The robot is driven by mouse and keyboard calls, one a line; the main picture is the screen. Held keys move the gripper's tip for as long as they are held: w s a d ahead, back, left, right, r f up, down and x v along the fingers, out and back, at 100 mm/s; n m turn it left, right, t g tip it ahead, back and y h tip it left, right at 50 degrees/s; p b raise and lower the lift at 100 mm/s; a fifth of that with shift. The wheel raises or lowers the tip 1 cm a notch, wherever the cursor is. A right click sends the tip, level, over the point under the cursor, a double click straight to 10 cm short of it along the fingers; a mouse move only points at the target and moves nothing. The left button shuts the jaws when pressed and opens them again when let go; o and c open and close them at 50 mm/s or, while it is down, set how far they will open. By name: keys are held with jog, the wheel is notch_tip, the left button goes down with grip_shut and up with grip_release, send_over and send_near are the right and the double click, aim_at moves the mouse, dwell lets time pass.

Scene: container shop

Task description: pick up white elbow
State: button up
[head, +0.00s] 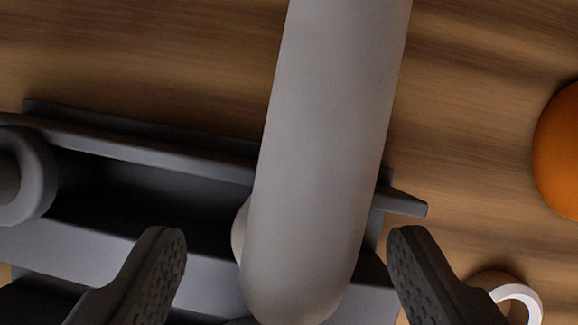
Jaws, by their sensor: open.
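My gripper (285,262) is open, its two dark textured fingers at the lower left and lower right. A large pale grey cylinder with a rounded end (320,150) spans the gap between them in the picture, with no visible contact.
A dark grey open bin (130,145) with a raised rim lies behind the fingers. A grey round part (30,180) sits at its left end. An orange rounded object (562,150) is cut off at the right edge. The wooden surface (480,110) is bare at the upper right.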

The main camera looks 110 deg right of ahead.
jog(key=shift+w+a+f, duration=0.15)
jog(key=shift+a+f, duration=0.1)
jog(key=shift+f, duration=0.4)
jog(key=c, duration=1.2)
jog(key=shift+o, duration=0.2)
jog(key=shift+r, duration=0.15)
